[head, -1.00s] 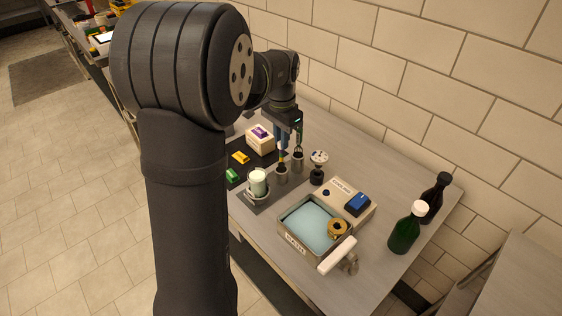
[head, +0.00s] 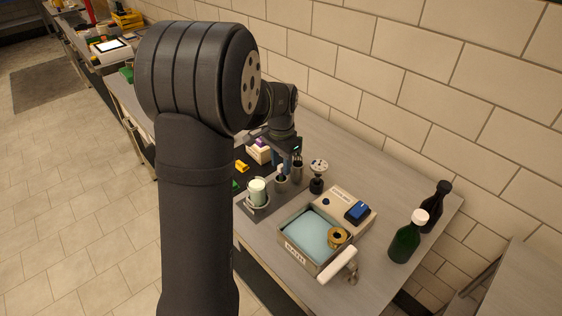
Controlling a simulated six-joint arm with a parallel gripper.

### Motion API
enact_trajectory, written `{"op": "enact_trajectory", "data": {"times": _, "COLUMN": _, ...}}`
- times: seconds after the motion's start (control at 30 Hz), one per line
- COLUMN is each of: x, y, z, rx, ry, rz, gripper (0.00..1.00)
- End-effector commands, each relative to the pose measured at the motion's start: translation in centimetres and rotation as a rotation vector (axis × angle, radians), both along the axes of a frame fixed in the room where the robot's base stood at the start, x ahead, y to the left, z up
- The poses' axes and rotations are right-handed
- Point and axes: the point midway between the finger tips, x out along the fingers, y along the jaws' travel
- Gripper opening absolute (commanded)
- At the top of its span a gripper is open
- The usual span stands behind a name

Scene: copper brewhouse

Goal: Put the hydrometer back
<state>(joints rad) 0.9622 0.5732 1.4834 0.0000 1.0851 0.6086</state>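My gripper (head: 287,164) points down at the back of the bench, just over two small metal cups. One cup (head: 281,183) is nearer, with a thin pale piece (head: 281,169) standing up from it close to my fingers; this may be the hydrometer, but it is too small to be sure. The other cup (head: 298,173) stands just behind and to the right, with something dark in it. The fingertips are small and partly merged with these things, so I cannot tell whether they are open, shut or touching anything.
A pale green cylinder (head: 258,190) stands in a holder at the left. A metal tray (head: 290,240) of blue liquid, a box with a blue top (head: 346,209) and two bottles (head: 408,238) (head: 436,200) stand farther right.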

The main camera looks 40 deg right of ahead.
Motion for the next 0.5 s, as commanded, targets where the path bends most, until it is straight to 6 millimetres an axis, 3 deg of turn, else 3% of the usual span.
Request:
{"op": "enact_trajectory", "data": {"times": 0.27, "x": 0.0, "y": 0.0, "z": 0.5, "rx": -0.002, "ry": -0.001, "rz": 0.0, "gripper": 0.35}}
{"op": "enact_trajectory", "data": {"times": 0.5, "x": 0.0, "y": -0.1, "z": 4.8, "rx": -0.004, "ry": -0.003, "rz": 0.0, "gripper": 0.35}}
